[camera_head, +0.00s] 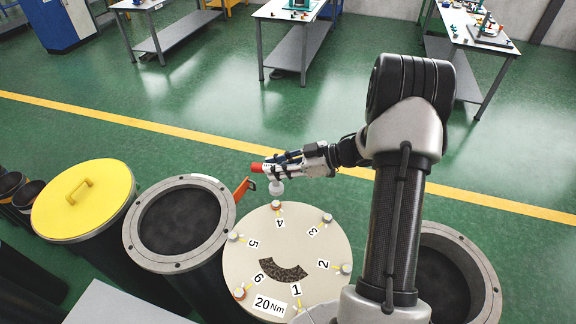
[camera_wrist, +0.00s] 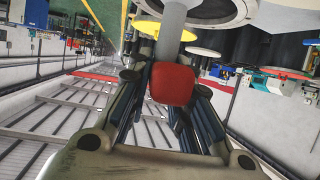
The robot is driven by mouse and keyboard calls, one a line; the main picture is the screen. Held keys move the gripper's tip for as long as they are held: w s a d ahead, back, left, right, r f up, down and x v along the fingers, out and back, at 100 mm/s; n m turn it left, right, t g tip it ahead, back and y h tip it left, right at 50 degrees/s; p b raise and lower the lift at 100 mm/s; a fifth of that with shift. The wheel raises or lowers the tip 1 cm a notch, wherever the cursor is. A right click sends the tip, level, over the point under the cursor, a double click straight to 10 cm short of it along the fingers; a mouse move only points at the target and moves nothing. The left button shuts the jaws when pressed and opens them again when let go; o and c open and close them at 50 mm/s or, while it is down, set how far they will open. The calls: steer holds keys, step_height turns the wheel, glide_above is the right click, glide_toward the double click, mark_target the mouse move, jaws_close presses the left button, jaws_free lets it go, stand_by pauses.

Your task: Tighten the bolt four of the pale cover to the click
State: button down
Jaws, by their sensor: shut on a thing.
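The pale cover (camera_head: 240,262) lies on a cylinder in the lower middle of the head view, with numbered labels, several bolts and a "20 Nm" tag. Bolt four (camera_head: 277,205) is at its far edge, by the label 4. My gripper (camera_head: 277,166) is shut on a tool above that edge. The tool's red part (camera_head: 257,168) sticks out left of the fingers; it also shows between the fingers in the wrist view (camera_wrist: 172,85). Its grey shaft (camera_wrist: 175,30) runs to the pale surface there. The grey socket end (camera_head: 277,188) is over bolt four; contact is unclear.
An open flanged cylinder (camera_head: 133,222) stands left of the cover, with an orange piece (camera_head: 242,188) between them. A yellow lid (camera_head: 100,205) covers the cylinder farther left. Another open cylinder (camera_head: 486,270) is at right, partly behind my arm. Worktables (camera_head: 285,12) stand far back across clear green floor.

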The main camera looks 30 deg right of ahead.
mark_target(279, 185)
steer(key=shift+w+a+f, duration=0.1)
steer(key=shift+w+a, duration=0.1)
steer(key=shift+s+d+f+b, duration=0.1)
steer(key=shift+s+f+b, duration=0.1)
steer(key=shift+f+b, duration=0.75)
step_height(279, 185, down, 3)
steer(key=b, duration=0.3)
steer(key=shift+f, duration=0.15)
steer(key=shift+w, duration=0.1)
steer(key=shift+p, duration=0.8)
steer(key=shift+f+b, duration=0.65)
steer(key=shift+f, duration=0.65)
stand_by(1.0)
